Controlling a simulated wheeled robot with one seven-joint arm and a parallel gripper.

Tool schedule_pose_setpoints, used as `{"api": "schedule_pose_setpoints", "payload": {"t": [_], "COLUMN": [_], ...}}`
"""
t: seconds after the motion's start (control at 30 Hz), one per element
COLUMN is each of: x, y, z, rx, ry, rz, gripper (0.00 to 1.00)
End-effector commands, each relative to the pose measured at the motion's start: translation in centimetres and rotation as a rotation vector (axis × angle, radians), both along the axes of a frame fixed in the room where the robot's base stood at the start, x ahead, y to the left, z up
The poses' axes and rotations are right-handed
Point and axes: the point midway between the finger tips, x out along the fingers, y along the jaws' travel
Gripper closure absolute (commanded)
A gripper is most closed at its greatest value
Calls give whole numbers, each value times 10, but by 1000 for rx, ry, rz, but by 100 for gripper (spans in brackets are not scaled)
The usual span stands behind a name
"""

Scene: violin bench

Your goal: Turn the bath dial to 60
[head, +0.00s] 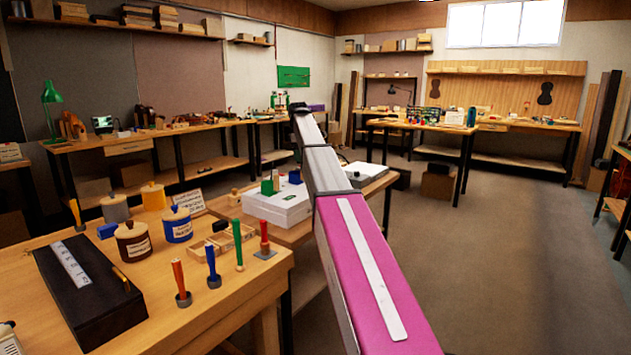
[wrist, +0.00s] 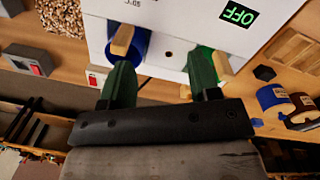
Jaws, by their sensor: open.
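In the wrist view a white box (wrist: 175,22) fills the top, seen upside down. Its face carries a blue dial (wrist: 140,46) with a wooden bar across it, and a green dial (wrist: 207,54) with a similar bar. A small black display (wrist: 239,13) reads OFF in green. Small print above the blue dial is too unclear to read. My gripper (wrist: 161,70) is open and empty. Its left finger is just below the blue dial and its right finger overlaps the green dial's edge in the picture. Contact cannot be told. In the head view my arm hides its own end.
In the head view a white box (head: 276,208) with green parts stands on a bench beside my arm. The front bench (head: 215,310) holds jars, a black case (head: 88,300) and several coloured-handled tools. Open floor (head: 480,250) lies to the right.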

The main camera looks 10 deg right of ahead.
Motion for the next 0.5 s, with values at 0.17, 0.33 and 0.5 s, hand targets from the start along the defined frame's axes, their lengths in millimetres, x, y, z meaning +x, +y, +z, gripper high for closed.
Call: {"api": "schedule_pose_setpoints", "payload": {"t": [0.17, 0.33, 0.5], "x": [7, 8, 7], "y": [-45, -62, -64], "z": [-6, -8, -20], "rx": [31, 45, 46], "ry": [30, 39, 41], "rz": [224, 327, 341], "gripper": [44, 44, 44]}}
